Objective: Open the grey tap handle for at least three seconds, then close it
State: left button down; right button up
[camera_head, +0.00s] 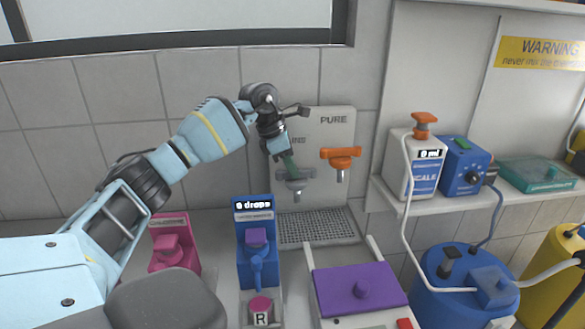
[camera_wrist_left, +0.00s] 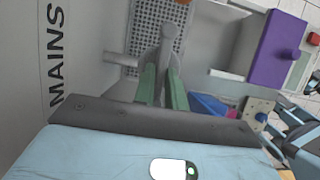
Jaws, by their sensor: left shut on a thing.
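The grey tap (camera_head: 297,185) is on the white wall panel (camera_head: 335,122), left of the orange tap (camera_head: 340,155). My left gripper (camera_head: 288,165) reaches it from above, its green fingers shut on the grey handle. In the left wrist view the fingers (camera_wrist_left: 162,88) stand on either side of the grey tap handle (camera_wrist_left: 167,48), close against it. Part of the handle is hidden by the fingers, so I cannot tell how far it is turned. No water shows clearly. My right gripper is not in view.
Below the taps is a grey perforated drain tray (camera_head: 318,228). A blue dropper stand (camera_head: 256,245), a pink unit (camera_head: 174,245) and a purple-lidded box (camera_head: 357,289) stand in front. A shelf at right holds a scale bottle (camera_head: 412,165) and a blue device (camera_head: 464,165).

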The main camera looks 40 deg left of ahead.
pick_arm(q)
jog(key=shift+m+g, duration=0.3)
jog(key=shift+m, duration=0.3)
jog(key=c, duration=1.4)
grip_release()
jog(key=shift+c, duration=0.2)
jog(key=shift+v, duration=3.9)
jog(key=shift+a+f, duration=0.1)
jog(key=shift+f, duration=0.05)
